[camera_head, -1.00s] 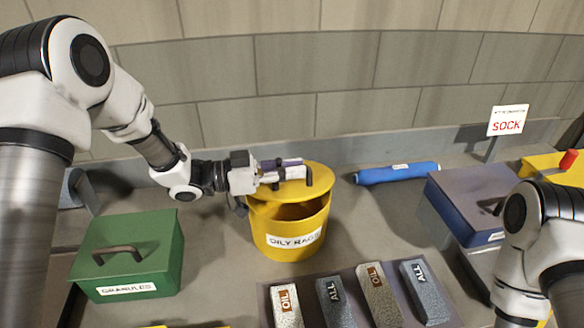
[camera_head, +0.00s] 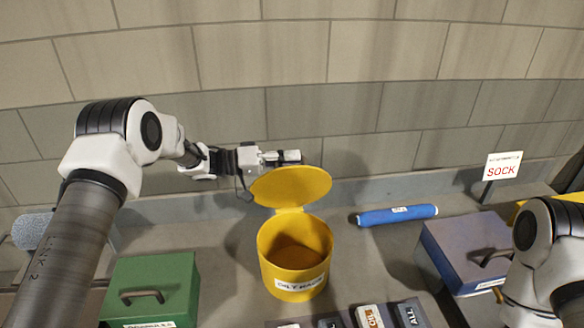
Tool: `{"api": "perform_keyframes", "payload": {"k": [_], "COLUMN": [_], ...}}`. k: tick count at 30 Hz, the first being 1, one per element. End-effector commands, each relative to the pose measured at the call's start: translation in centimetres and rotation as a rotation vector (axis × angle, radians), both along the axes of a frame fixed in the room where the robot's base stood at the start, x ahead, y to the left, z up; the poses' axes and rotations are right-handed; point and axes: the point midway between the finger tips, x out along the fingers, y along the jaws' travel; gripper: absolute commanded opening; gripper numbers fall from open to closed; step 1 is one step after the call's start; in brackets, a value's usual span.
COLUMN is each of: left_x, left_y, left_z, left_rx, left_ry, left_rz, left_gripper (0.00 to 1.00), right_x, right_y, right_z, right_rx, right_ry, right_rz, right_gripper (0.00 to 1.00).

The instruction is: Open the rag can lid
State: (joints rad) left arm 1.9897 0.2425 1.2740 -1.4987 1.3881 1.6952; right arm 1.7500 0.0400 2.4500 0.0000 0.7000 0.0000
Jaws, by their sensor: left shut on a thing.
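The yellow rag can (camera_head: 296,258) stands on the bench in the middle, with a white label on its front. Its round yellow lid (camera_head: 291,187) is raised at the back of the can, tilted up, and the dark inside of the can shows. My left gripper (camera_head: 285,157) is at the top edge of the raised lid, shut on the lid handle, which is mostly hidden behind the lid. My right gripper is not in view; only part of my right arm shows at the right.
A green box (camera_head: 152,285) with a handle stands at left. A purple-grey box (camera_head: 468,250) and a SOCK sign (camera_head: 502,166) are at right. Labelled blocks (camera_head: 370,316) lie in front. A brick wall (camera_head: 300,100) rises behind.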

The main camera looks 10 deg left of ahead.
Motion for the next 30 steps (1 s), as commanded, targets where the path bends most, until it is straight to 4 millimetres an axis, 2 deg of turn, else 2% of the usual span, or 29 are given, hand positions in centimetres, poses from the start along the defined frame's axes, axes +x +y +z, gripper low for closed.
{"api": "perform_keyframes", "payload": {"k": [6,12,21,30], "left_x": [3.1,5.1,6.4,6.5], "left_y": [1.3,2.1,2.6,2.7], "left_z": [-0.3,-0.7,-0.9,-0.9], "left_rx": [-0.068,-0.101,-0.100,-0.100], "left_ry": [0.160,0.241,0.241,0.243], "left_rz": [0.000,0.001,0.000,-0.001], "left_gripper": [0.00,0.00,0.00,0.00], "right_x": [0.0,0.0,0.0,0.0], "right_y": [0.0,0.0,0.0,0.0], "right_z": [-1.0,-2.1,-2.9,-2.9], "right_rx": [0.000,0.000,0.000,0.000], "right_ry": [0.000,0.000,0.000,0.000], "right_rz": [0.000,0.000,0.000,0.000], "right_gripper": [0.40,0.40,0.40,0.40]}}
